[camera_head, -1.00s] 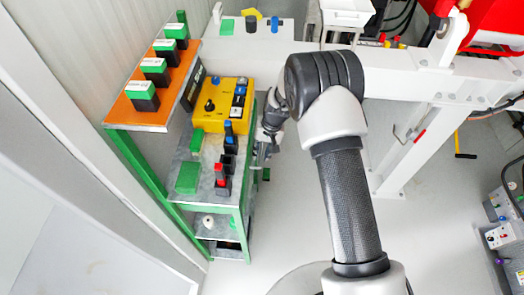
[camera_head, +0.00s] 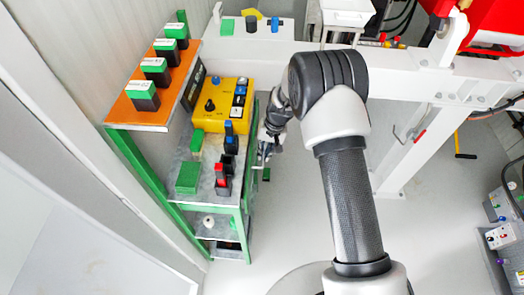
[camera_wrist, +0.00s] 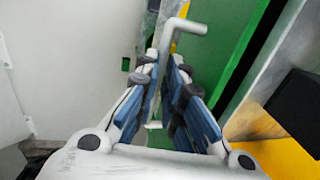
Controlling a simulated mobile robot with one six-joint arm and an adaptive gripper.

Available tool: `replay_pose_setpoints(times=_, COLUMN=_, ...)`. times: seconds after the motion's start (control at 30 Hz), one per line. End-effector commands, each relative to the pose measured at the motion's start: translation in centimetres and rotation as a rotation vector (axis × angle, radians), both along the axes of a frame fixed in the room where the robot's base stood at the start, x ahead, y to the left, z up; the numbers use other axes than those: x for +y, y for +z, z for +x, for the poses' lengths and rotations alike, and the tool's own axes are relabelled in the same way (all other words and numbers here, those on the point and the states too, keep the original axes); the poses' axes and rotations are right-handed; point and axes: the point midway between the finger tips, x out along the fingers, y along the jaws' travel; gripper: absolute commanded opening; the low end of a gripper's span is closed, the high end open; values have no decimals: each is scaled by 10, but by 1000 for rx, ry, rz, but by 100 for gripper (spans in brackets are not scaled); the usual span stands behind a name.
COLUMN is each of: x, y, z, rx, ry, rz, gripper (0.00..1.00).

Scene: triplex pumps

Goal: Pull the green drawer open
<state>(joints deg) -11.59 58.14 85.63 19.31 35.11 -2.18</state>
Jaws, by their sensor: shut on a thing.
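My gripper (camera_wrist: 167,72) is shut on a bent grey metal handle (camera_wrist: 188,26) in the wrist view. The handle's bent end sticks out past the fingertips. A green panel (camera_wrist: 216,42), which looks like the drawer's face, stands just behind and to the right of the handle. In the head view my gripper (camera_head: 265,152) is at the right side of the green-framed shelf unit (camera_head: 243,200). The drawer face is mostly hidden there by the steep angle and my gripper, so how far it stands out cannot be told.
A yellow control box (camera_head: 212,119) and several coloured blocks stand on the unit's top. An orange ledge (camera_head: 142,112) with green-topped switches is at the left. A white beam frame (camera_head: 420,88) stands at the back right. Grey floor to the right of the unit is clear.

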Motion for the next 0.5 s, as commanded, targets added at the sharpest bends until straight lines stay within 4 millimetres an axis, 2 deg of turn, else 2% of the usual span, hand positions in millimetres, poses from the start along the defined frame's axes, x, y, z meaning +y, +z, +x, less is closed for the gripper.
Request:
replay_pose_setpoints(times=0.3, x=-91, y=-1, z=-3, rx=0, ry=-5, rz=-1, gripper=0)
replay_pose_setpoints(times=0.4, x=-111, y=-1, z=-3, rx=-1, ry=-4, rz=-1, gripper=0)
replay_pose_setpoints(times=0.5, x=-123, y=0, z=-4, rx=-2, ry=-1, rz=-1, gripper=0)
